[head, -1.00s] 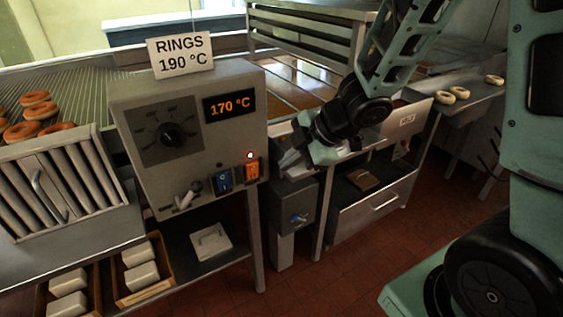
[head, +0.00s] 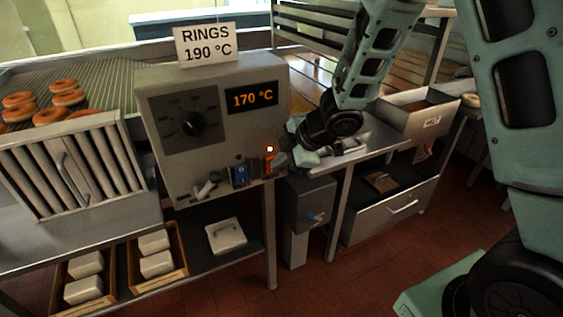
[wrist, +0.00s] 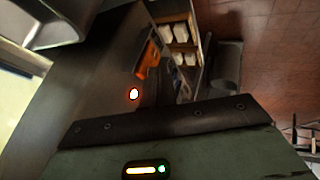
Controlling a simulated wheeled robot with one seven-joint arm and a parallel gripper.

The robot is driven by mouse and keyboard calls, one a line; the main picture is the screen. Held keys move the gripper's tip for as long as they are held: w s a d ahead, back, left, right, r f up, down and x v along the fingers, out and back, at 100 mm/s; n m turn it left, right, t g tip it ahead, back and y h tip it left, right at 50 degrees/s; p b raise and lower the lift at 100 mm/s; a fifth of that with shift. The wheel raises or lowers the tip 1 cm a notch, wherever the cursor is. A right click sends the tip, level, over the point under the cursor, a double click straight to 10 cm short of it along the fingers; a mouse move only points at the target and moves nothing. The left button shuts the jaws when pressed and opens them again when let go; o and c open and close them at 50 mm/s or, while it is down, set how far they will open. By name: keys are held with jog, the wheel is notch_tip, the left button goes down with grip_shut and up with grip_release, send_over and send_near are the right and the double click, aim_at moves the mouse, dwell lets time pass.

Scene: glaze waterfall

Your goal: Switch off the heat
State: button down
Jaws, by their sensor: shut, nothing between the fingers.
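The grey control box (head: 215,125) carries a black dial (head: 190,124), a display (head: 252,94) reading 170 °C, a blue rocker switch (head: 240,174) and an orange switch (head: 268,164). A small lamp (head: 270,149) above the orange switch glows. My gripper (head: 280,159) is shut and empty, at the box's right edge beside the orange switch and partly covering it. I cannot tell whether it touches. In the wrist view the orange switch (wrist: 148,62) and the glowing lamp (wrist: 134,93) show just beyond my gripper's body.
A sign (head: 207,45) reading RINGS 190 °C stands on the box. A lever (head: 206,187) sits left of the blue switch. Doughnuts (head: 62,97) lie on the rack at left. Red floor is open at right.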

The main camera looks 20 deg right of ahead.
jog(key=shift+w+r+p, duration=0.2)
jog(key=shift+p, duration=0.15)
jog(key=shift+w+f, duration=0.1)
jog(key=shift+r+p, duration=0.8)
jog(key=shift+p, duration=0.1)
